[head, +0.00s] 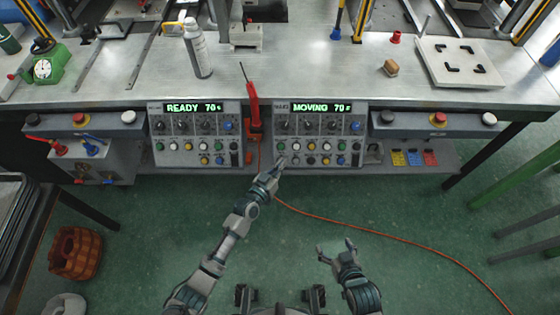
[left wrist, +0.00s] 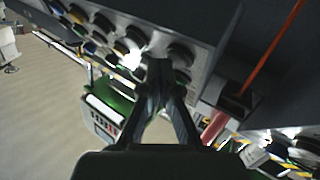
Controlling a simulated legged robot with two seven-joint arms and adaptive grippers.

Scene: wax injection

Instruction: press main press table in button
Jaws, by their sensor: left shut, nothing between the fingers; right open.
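The right control panel (head: 318,127) hangs under the table's front edge and its green display reads "MOVING 70". It has a row of black knobs and two rows of coloured buttons. My left gripper (head: 281,161) is shut and empty, its tips at the panel's lower left buttons. In the left wrist view the shut fingertips (left wrist: 160,66) are up against or very close to the panel face (left wrist: 185,30); I cannot tell whether they touch, and any button behind them is hidden. My right gripper (head: 336,252) is open and empty, low over the green floor.
The left control panel (head: 200,130) reads "READY 70". A red-handled tool (head: 252,103) hangs between the panels. Side boxes with red and black buttons flank them. An orange cable (head: 370,228) runs across the floor. A spray can (head: 197,50) stands on the metal table (head: 300,80).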

